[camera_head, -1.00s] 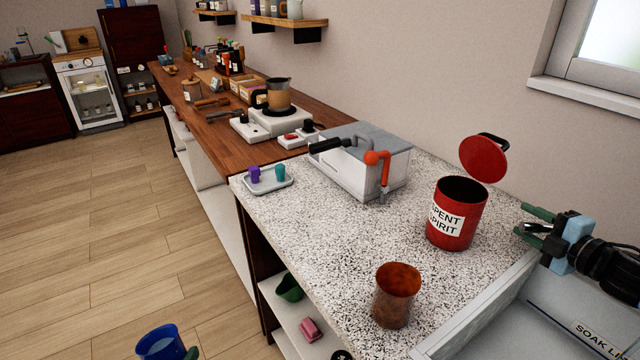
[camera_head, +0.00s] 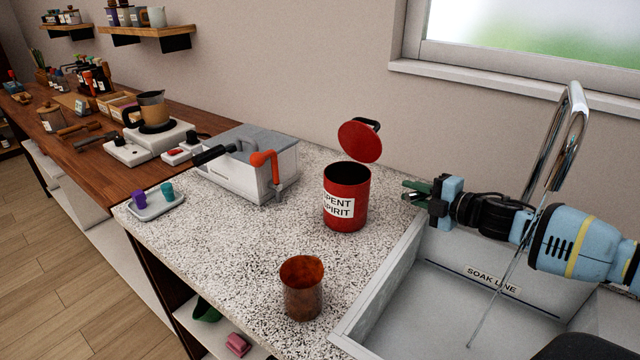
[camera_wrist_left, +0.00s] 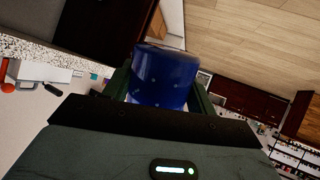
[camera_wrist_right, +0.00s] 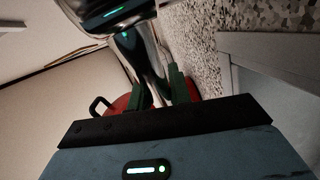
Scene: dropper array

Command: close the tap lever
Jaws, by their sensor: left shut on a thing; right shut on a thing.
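The chrome tap (camera_head: 563,140) arches over the sink (camera_head: 440,305) at the right of the head view. A thin pale line, like a water stream, runs from it down into the sink. My right gripper (camera_head: 412,191) is level beside the red can, at the sink's far left corner. The right wrist view shows its green fingers (camera_wrist_right: 158,88) shut around a dark shiny piece, apparently the tap lever, with shiny chrome close above. The lever's setting cannot be made out. My left gripper (camera_wrist_left: 160,98) is shut on a blue cup (camera_wrist_left: 160,72), outside the head view.
The red spent spirit can (camera_head: 346,210), lid raised, stands left of the right gripper. A copper cup (camera_head: 302,290) stands near the counter's front edge. A white box with a red-handled spout (camera_head: 250,175) and a small tray (camera_head: 150,211) stand further left. Speckled counter between is clear.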

